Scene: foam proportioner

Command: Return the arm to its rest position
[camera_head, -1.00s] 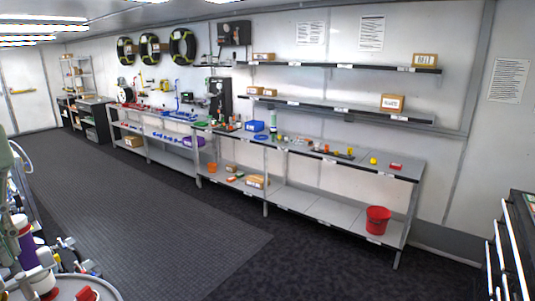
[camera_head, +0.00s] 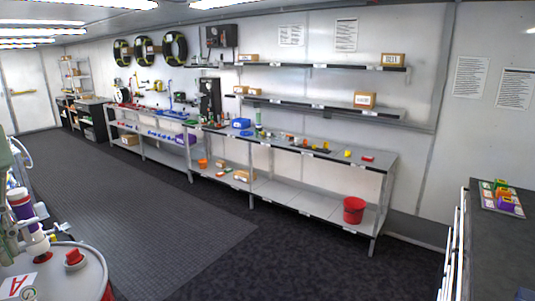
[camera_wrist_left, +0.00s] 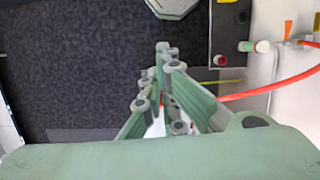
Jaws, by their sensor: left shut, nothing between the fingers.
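My left arm, pale green, shows in part at the left edge of the head view (camera_head: 8,165). My left gripper (camera_wrist_left: 162,50) fills the middle of the left wrist view. Its green fingers come together at the tips, with nothing held between them. A dark speckled floor (camera_wrist_left: 75,75) lies beyond them. A red hose (camera_wrist_left: 275,87) runs to the right of the fingers, beside a white surface. My right gripper is not in view.
A long grey workbench (camera_head: 310,195) with small items stands along the far wall, with a red bucket (camera_head: 354,210) on its lower shelf. A drum-like container (camera_head: 85,262) with a red cap is at lower left. A dark cabinet (camera_head: 500,250) stands at right. The middle floor is clear.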

